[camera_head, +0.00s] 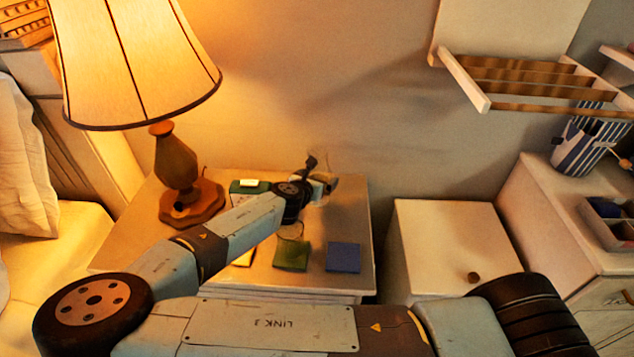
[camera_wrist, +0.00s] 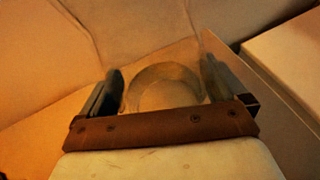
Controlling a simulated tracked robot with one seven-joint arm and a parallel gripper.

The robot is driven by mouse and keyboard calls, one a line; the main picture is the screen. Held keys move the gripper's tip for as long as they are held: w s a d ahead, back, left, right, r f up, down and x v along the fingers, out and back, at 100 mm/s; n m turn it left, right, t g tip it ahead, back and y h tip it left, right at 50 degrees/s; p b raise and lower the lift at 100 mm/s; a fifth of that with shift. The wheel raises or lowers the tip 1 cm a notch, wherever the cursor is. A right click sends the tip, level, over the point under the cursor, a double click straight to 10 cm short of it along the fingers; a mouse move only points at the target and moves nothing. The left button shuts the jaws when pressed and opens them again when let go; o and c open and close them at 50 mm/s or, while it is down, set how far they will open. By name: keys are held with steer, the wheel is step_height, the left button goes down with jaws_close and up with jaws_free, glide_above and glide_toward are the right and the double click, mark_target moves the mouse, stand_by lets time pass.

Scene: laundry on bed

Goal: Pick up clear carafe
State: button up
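The clear carafe (camera_wrist: 165,82) shows in the wrist view as a faint see-through shape with a round outline, between the two fingers of my gripper (camera_wrist: 162,85). The fingers are spread apart, one on each side of it. I cannot tell whether they touch the glass. In the head view my gripper (camera_head: 320,176) is over the back right part of the nightstand (camera_head: 346,215). Only a faint, thin outline of the carafe shows there, and my gripper hides part of it.
A lit lamp (camera_head: 178,165) stands at the left of the nightstand. A green book-like thing (camera_head: 248,187), a green square (camera_head: 292,256) and a blue square (camera_head: 343,257) lie on the nightstand. A lower white cabinet (camera_head: 440,235) stands to the right, and a wall rack (camera_head: 530,85) hangs above.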

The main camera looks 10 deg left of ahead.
mark_target(313, 173)
steer(key=c, duration=1.3)
steer(key=shift+o, duration=0.2)
steer(key=shift+r, duration=0.2)
steer(key=shift+r, duration=1.3)
steer(key=shift+s+r, duration=0.15)
steer(key=shift+r, duration=0.15)
steer(key=s+d+r, duration=0.3)
steer(key=s+r, duration=0.6)
steer(key=s, duration=0.3)
steer(key=shift+s+d+r, duration=0.2)
steer(key=shift+s+d, duration=0.05)
steer(key=shift+s, duration=0.1)
